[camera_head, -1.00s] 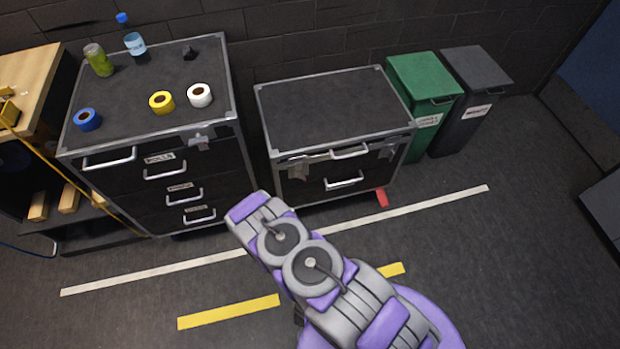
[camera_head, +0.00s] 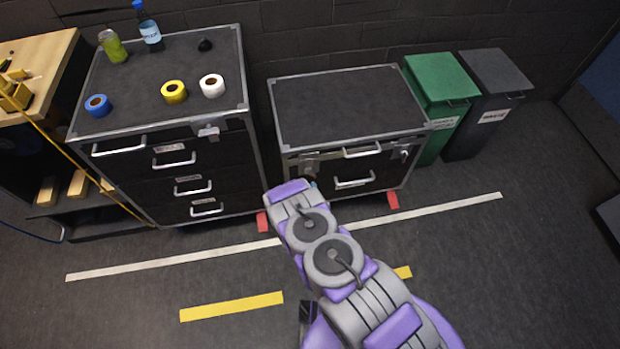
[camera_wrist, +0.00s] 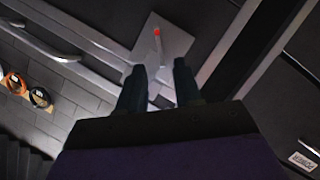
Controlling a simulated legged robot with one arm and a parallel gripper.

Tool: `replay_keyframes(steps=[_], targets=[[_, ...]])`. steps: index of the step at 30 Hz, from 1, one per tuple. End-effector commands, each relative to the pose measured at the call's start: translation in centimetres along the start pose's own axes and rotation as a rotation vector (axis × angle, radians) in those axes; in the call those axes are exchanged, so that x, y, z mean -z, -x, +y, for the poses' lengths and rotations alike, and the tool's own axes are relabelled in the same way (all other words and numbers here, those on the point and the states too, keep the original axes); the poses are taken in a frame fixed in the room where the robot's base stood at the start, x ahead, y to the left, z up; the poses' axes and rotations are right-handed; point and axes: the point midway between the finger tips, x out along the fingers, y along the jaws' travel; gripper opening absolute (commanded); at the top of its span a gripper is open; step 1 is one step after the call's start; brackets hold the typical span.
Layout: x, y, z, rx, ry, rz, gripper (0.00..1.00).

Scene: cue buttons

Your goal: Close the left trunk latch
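The trunk is a low black case (camera_head: 350,105) with silver edges, standing right of the drawer cabinet in the head view. Its left latch (camera_head: 308,163) is a small metal piece on the upper left of the front; the right latch (camera_head: 402,152) is near the right corner. In the wrist view, a pale metal latch plate (camera_wrist: 178,48) with a red-tipped lever lies just beyond my gripper (camera_wrist: 159,72). The two dark fingers are apart with nothing held between them. In the head view my arm hides the gripper, just below the left latch. The latch's exact position is unclear.
The drawer cabinet (camera_head: 150,85) with tape rolls and bottles on top stands close left of the trunk. A green bin (camera_head: 440,82) and a grey bin (camera_head: 497,75) stand to the right. The floor (camera_head: 520,260) at right is clear.

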Motion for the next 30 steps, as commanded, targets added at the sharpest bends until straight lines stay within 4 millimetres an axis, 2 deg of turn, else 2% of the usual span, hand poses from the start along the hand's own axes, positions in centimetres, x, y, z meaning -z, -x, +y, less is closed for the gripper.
replay_keyframes(steps=[3, 9, 15, 28, 30], targets=[[0.0, -2.4, -0.1, -0.003, -0.002, 0.005, 0.34], [0.0, -5.5, -0.1, -0.001, -0.001, 0.004, 0.34], [0.1, -7.5, -0.1, -0.001, -0.001, 0.004, 0.34], [0.1, -8.2, -0.1, 0.001, 0.0, 0.002, 0.34], [0.1, -8.2, -0.1, 0.001, 0.0, 0.001, 0.29]])
